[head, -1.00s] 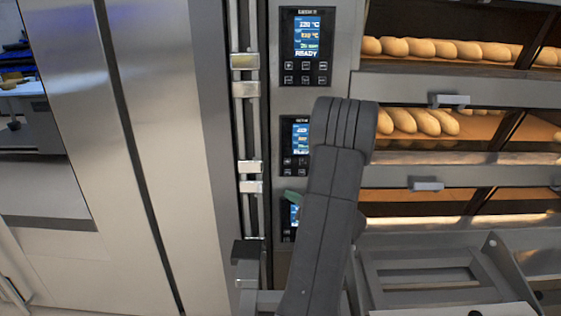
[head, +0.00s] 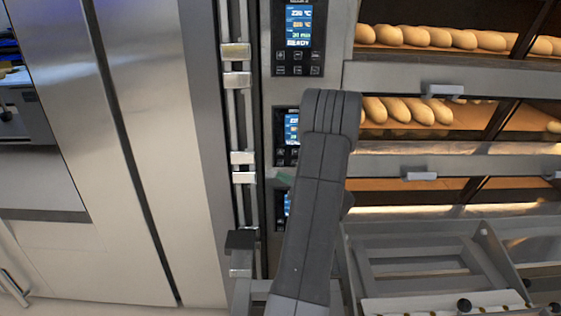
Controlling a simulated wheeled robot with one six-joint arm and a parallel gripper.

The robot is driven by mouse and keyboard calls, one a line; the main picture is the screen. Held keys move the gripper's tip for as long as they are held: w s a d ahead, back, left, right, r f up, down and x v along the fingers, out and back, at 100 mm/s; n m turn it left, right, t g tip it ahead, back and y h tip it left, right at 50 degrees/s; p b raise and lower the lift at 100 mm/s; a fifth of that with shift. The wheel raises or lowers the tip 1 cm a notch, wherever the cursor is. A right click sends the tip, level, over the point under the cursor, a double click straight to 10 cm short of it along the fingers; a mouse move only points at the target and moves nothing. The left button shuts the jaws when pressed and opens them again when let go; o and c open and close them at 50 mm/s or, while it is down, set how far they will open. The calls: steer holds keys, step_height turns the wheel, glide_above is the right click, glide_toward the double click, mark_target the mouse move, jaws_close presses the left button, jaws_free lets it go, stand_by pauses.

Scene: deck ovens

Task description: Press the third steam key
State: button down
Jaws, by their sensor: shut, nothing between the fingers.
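Three dark control panels are stacked on the oven's left column. The top panel (head: 299,38) has a lit screen with two rows of small keys under it. The middle panel (head: 291,128) shows its screen and some keys; its right part is behind my arm. Key labels are too small to read.
Long loaves (head: 430,37) lie in the lit decks at right. Grey door handles (head: 421,176) stick out there. A metal rack (head: 425,265) stands at lower right. Vertical pipes with clamps (head: 236,80) run left of the panels, beside a steel cabinet (head: 160,150).

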mark_target(281, 162)
steer(key=shift+w, duration=2.45)
steer(key=shift+w, duration=0.1)
steer(key=shift+w+b, duration=0.3)
steer(key=shift+b, duration=0.15)
steer(key=shift+w, duration=0.4)
stand_by(0.4)
steer(key=shift+s, duration=0.15)
steer(key=shift+s+b, duration=0.6)
steer(key=shift+s, duration=0.05)
